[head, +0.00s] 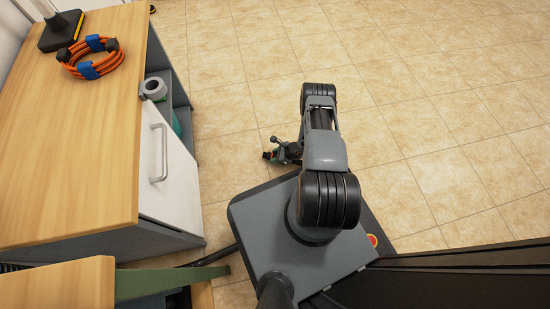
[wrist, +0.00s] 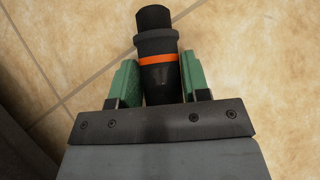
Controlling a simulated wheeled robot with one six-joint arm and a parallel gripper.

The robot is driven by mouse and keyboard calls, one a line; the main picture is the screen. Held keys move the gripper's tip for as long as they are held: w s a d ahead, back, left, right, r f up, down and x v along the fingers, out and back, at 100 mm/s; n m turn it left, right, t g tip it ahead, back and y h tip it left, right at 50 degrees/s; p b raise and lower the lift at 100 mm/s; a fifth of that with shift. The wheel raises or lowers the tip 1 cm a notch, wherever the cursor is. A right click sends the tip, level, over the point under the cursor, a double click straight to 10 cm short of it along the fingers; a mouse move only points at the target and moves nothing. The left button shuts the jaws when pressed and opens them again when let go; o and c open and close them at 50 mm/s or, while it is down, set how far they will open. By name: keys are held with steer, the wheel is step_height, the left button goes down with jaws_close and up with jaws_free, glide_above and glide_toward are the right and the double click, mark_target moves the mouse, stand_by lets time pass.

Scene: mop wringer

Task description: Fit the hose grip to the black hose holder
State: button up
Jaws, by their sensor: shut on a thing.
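My gripper (wrist: 160,72) is shut on the hose grip (wrist: 157,45), a black tapered cylinder with an orange ring. In the wrist view the green finger pads press on its two sides, and its narrower black end points away from the palm. In the head view my gripper (head: 271,156) is over the tiled floor, to the right of the cabinet; the hose grip is too small there to make out clearly. I cannot pick out the black hose holder in either view.
A wooden-topped cabinet (head: 75,150) stands at the left, with a white door and an open shelf holding a grey roll (head: 153,89). Tiled floor (head: 430,90) at the right is clear.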

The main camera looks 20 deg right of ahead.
steer(key=shift+r, duration=0.1)
steer(key=shift+r+p, duration=2.05)
steer(key=shift+r, duration=0.4)
steer(key=o, duration=0.4)
steer(key=c, duration=0.4)
steer(key=shift+o, duration=0.2)
